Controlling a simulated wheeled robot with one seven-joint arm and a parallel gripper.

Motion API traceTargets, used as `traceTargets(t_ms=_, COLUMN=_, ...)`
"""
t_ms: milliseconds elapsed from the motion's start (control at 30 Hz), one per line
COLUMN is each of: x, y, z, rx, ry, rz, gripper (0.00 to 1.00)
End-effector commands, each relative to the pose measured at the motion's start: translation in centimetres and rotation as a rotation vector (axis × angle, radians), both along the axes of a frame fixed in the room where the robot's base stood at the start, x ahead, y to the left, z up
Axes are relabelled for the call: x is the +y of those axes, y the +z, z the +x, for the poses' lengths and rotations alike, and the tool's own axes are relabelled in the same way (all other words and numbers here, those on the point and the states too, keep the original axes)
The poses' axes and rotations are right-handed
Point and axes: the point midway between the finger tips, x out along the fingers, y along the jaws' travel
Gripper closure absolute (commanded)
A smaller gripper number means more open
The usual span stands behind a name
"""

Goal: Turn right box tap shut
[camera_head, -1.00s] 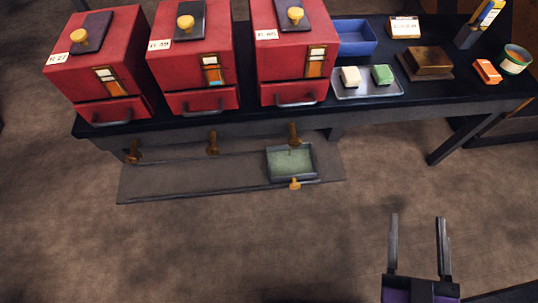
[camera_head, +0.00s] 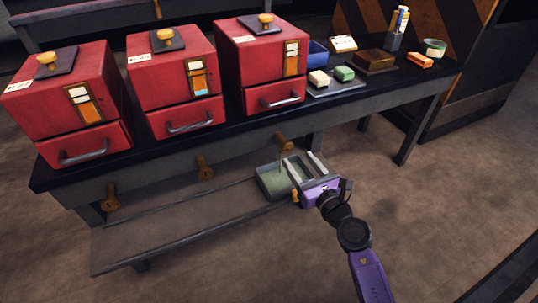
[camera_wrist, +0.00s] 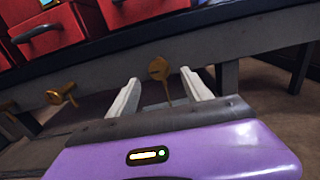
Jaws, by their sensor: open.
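The right box tap (camera_head: 284,142) is a small brass tap on the bench front, under the right red box (camera_head: 262,62). Its rounded brass head (camera_wrist: 158,68) shows in the wrist view with a thin brownish part hanging below it. I cannot tell whether that part is a lever or a stream. My gripper (camera_head: 300,158) is open and empty, just in front of and below the tap in the head view. In the wrist view, the tap lies between the two pale fingers, apparently beyond their tips, with no clear contact.
A drip tray (camera_head: 262,186) with greenish contents sits on the low shelf (camera_head: 165,228) below the tap, partly hidden by my gripper. The middle tap (camera_head: 204,167) and left tap (camera_head: 111,197) are farther left. The dark bench edge (camera_head: 225,127) runs above.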

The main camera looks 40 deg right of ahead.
Motion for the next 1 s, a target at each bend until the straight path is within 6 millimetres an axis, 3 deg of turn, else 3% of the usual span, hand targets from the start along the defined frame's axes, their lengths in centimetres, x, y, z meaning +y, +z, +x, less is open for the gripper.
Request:
traceTargets(t_ms=167, x=-0.2, y=0.1, z=0.9, rx=0.006, ry=0.002, rz=-0.035, gripper=0.42)
traceTargets(t_ms=600, x=-1.8, y=0.1, z=6.7, rx=0.005, ry=0.003, rz=-0.031, gripper=0.42)
traceTargets(t_ms=1000, x=-2.0, y=0.1, z=7.5, rx=0.006, ry=0.003, rz=-0.029, gripper=0.42)
